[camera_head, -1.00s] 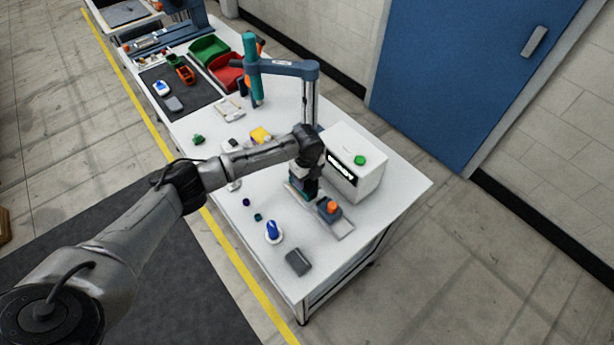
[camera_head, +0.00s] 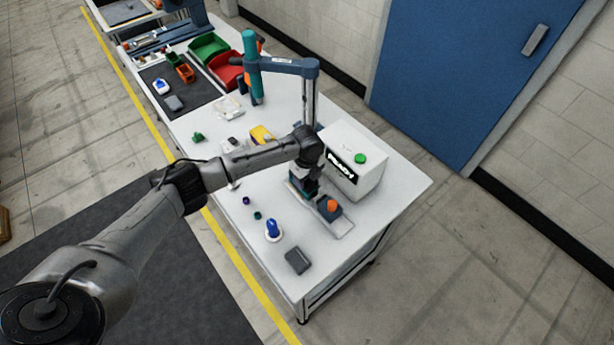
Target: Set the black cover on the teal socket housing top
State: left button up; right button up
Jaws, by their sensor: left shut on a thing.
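My left gripper (camera_head: 304,188) points down over the teal socket housing (camera_head: 293,190), in front of the white box. The gripper is shut on a dark piece at its fingertips, which looks like the black cover. The fingers and wrist hide most of it. Only a little of the teal housing shows below and left of the fingers. I cannot tell whether the cover touches the housing top. My right gripper is not in view.
A white box (camera_head: 352,178) with a green button stands close behind the gripper. An orange-topped button block (camera_head: 330,209) sits to its right on a grey plate. A blue-handled tool (camera_head: 273,230) and a dark grey block (camera_head: 298,261) lie nearer. A teal column tool (camera_head: 252,68) stands behind.

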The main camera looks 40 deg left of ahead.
pick_arm(q)
jog(key=shift+f, duration=0.25)
dwell(0.3)
jog(key=o, duration=1)
jog(key=shift+r, duration=0.25)
notch_tip(320, 180, up, 13)
jog(key=shift+r, duration=0.15)
dwell(0.3)
